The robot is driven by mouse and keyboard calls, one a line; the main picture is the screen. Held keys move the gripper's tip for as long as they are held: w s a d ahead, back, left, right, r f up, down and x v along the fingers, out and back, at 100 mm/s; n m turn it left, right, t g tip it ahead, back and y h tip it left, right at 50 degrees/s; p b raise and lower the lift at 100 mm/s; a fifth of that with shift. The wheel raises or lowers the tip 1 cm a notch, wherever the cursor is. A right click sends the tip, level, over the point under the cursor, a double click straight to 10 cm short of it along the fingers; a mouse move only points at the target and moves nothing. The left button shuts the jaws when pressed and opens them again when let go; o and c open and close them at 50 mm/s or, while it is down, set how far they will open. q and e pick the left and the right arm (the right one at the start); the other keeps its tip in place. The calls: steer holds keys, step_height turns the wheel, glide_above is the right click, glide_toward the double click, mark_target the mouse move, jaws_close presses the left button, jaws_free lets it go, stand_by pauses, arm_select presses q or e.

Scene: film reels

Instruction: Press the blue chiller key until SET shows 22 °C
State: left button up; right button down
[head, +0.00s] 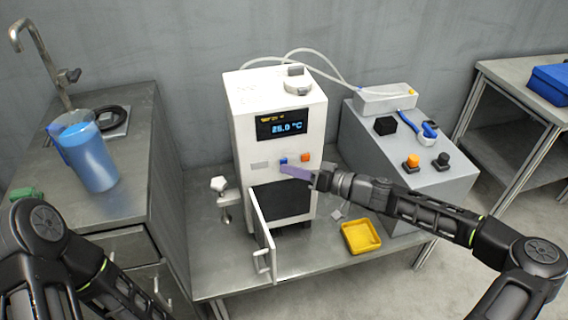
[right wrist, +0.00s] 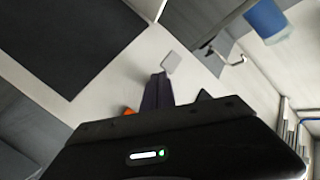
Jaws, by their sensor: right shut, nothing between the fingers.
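The white chiller (head: 243,120) stands on the metal bench. Its dark display (head: 282,125) shows a blue number that looks like 25.0 °C, though the first digits are hard to read; a tiny yellow line above it is unreadable. The blue key (head: 283,160) is on the front below the display, left of the orange key (head: 305,157). My right gripper (head: 290,171) is shut and empty, its tip just below the blue key; I cannot tell whether they touch. In the right wrist view the shut fingers (right wrist: 158,90) hide the blue key; the orange key (right wrist: 128,111) shows beside them. My left gripper is out of view.
The chiller's lower door (head: 263,237) stands open. A yellow tray (head: 361,237) lies on the bench at right, before a grey control box (head: 430,178) with knobs. A blue jug (head: 92,160) stands on the left counter.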

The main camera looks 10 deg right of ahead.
steer(key=shift+w+b, duration=0.3)
steer(key=shift+w, duration=0.15)
stand_by(0.6)
steer(key=shift+s, duration=0.9)
steer(key=s, duration=0.5)
steer(key=shift+d+p, duration=0.2)
steer(key=shift+p, duration=0.15)
steer(key=shift+a, duration=0.1)
stand_by(3.7)
